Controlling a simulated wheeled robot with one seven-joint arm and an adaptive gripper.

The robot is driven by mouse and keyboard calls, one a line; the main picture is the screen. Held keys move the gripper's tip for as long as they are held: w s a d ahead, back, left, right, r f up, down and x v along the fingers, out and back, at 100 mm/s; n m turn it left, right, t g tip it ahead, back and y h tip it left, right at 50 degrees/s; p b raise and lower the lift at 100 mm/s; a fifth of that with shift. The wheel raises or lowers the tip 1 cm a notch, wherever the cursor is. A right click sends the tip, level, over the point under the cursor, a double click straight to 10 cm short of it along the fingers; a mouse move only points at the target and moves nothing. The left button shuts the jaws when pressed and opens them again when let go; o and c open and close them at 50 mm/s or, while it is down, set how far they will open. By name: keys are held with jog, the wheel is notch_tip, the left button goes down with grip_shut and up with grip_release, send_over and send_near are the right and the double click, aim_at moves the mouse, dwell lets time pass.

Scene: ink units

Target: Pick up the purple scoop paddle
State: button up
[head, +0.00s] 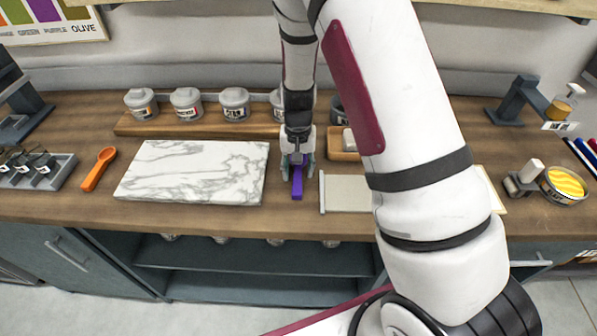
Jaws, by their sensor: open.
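The purple scoop paddle (297,183) is a narrow purple piece just right of the white marble slab, near the counter's front. My gripper (298,170) points down over it, with a finger on each side of its far part. The fingers are open, and I cannot tell whether they touch the paddle. The far end of the paddle is hidden by the gripper.
The marble slab (195,171) lies close on the left, with an orange scoop (99,169) beyond it. A pale board (347,194) lies close on the right. Lidded jars (186,104) stand on a wooden riser (160,128) behind. My arm hides part of the right side.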

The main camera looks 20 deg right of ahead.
aim_at(299, 171)
grip_shut()
jog(key=shift+r, duration=0.1)
jog(key=shift+w+r, duration=0.1)
jog(key=shift+r, duration=0.3)
jog(key=r, duration=0.2)
jog(key=shift+s+d+r+b, duration=0.15)
jog(key=shift+s+r+b, duration=0.05)
jog(key=shift+r+b, duration=0.2)
jog(key=s+d, duration=0.2)
jog(key=s, duration=0.2)
jog(key=s+d, duration=0.3)
jog(key=s+d+r+b, duration=0.1)
jog(key=s+d, duration=0.1)
jog(key=s, duration=0.2)
jog(key=shift+s+d, duration=0.3)
jog(key=shift+s, duration=0.05)
jog(key=shift+s+d+r, duration=0.1)
jog(key=shift+s+d, duration=0.35)
jog(key=shift+s, duration=0.3)
